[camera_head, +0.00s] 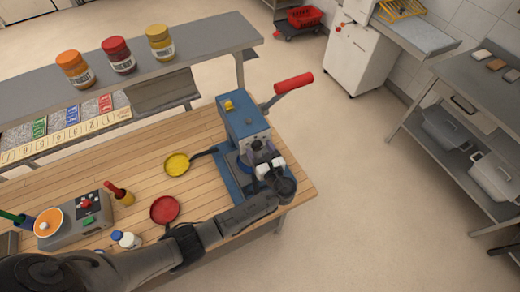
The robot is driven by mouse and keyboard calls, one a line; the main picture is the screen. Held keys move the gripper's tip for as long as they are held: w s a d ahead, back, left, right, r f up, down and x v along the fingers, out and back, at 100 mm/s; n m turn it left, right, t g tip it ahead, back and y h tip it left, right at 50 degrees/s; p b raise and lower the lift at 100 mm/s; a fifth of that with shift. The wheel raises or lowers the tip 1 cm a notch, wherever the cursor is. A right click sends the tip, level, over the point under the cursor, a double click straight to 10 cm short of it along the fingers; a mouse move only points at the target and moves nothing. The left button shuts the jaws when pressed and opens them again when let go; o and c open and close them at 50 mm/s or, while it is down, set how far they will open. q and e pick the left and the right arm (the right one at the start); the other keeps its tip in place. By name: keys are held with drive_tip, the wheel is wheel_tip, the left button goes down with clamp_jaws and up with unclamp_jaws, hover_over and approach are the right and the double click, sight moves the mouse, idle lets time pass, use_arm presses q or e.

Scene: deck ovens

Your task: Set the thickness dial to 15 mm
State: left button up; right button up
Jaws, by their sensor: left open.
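My left arm comes in from the lower left across the bench. My left gripper (258,150) is open at the front of a blue machine (240,117) with a red-gripped lever (293,83). I cannot tell whether the fingers touch the machine. The gripper and wrist hide part of the machine's lower front. A small yellow part (228,105) shows on its top. No thickness dial or millimetre scale can be made out. My right gripper is not in view.
On the wooden bench (140,180) are a yellow pan (177,164), a red pan (164,209), a small bottle (127,240) and a grey device (75,222). Jars stand on the shelf (200,60) behind. A white cabinet (355,58) and a steel table (480,80) stand beyond open floor.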

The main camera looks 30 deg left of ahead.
use_arm(q)
drive_tip(key=c, duration=0.9)
